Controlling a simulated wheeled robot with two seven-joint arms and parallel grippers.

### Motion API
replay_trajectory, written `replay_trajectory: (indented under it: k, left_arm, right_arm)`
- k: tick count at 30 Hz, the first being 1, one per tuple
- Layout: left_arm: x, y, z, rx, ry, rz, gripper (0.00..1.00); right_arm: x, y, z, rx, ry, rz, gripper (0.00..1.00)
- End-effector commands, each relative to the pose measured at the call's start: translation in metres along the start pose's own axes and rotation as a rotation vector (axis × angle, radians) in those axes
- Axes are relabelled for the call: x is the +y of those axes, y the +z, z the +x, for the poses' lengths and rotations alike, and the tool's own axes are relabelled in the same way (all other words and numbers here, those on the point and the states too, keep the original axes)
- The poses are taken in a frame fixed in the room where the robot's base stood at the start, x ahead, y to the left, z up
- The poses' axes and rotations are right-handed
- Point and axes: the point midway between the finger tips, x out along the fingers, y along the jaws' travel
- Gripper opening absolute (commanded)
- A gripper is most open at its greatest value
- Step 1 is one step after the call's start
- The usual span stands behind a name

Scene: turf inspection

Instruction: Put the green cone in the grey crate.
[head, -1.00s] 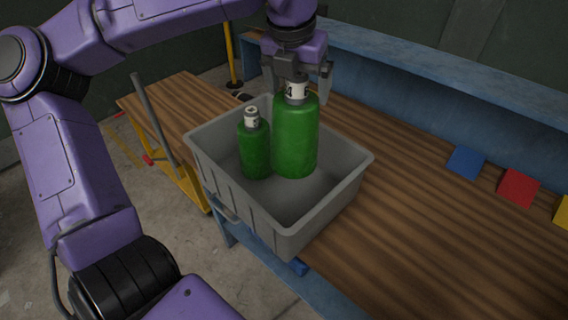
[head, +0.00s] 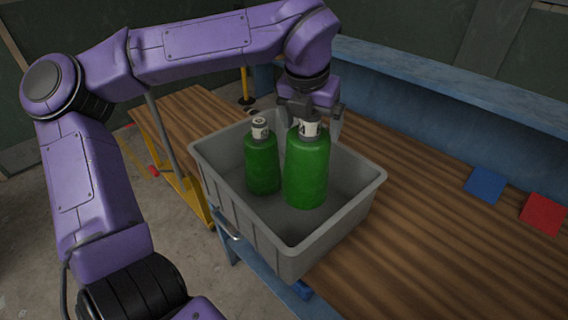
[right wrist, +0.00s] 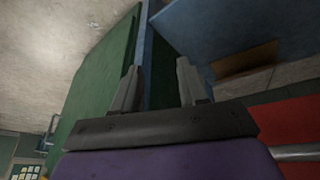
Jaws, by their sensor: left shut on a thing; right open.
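No green cone shows in these frames; the green things are two bottles with white tops. My left gripper (head: 309,109) is shut on the top of the larger green bottle (head: 306,170). It holds this bottle upright inside the grey crate (head: 360,203). Whether its base touches the crate floor I cannot tell. The smaller green bottle (head: 262,165) stands in the crate just to the left. My right gripper (right wrist: 158,77) shows in the right wrist view, open, with nothing between its fingers.
The crate stands on a wooden bench top (head: 420,240). The bench between crate and blocks is clear.

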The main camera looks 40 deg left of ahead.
Motion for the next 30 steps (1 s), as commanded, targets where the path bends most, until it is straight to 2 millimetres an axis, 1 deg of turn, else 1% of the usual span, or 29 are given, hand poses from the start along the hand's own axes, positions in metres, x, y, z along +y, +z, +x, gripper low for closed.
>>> replay_trajectory:
  k: [9,14,18,21,29,30]
  left_arm:
    - [0.0,-0.016,0.051,0.0,-0.002,0.001,0.09]
    - [0.0,-0.021,0.066,-0.001,-0.001,0.002,0.09]
    - [0.0,-0.028,0.088,0.002,0.0,0.0,0.09]
    - [0.0,-0.029,0.094,-0.002,-0.002,0.0,0.09]
    - [0.0,-0.03,0.097,-0.002,-0.001,0.0,0.09]
    - [0.0,-0.031,0.098,0.0,0.0,0.0,1.0]
  right_arm:
    - [0.0,-0.002,-0.005,0.0,0.0,0.0,0.43]
    - [0.001,-0.002,-0.006,0.0,0.0,0.0,0.43]
    - [0.001,-0.003,-0.008,0.0,0.0,0.0,0.43]
    - [0.001,-0.003,-0.008,0.0,0.0,0.0,0.43]
    - [0.001,-0.002,-0.005,0.0,0.0,0.0,0.43]
    - [0.001,-0.002,-0.006,0.0,0.0,0.0,0.43]
